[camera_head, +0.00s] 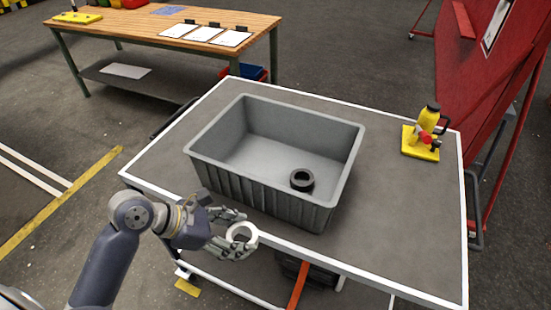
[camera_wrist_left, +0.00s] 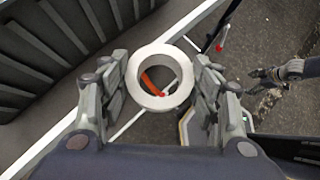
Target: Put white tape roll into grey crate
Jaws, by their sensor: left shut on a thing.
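The white tape roll (camera_head: 243,226) is held between the fingers of my left gripper (camera_head: 240,235), in front of the table's near edge. In the left wrist view the white tape roll (camera_wrist_left: 134,80) sits between both fingers, its hole facing the camera. The grey crate (camera_head: 262,194) stands on the table, just behind and above the gripper in the head view. The roll is outside the crate, near its front wall. My right gripper (camera_wrist_left: 272,77) shows small at the right of the left wrist view; its opening is unclear.
A black tape roll (camera_head: 302,180) lies inside the crate at its right end; the rest of its floor is clear. A yellow tool on a yellow base (camera_head: 421,140) stands at the table's right. The grey table (camera_head: 405,215) has free room right of the crate.

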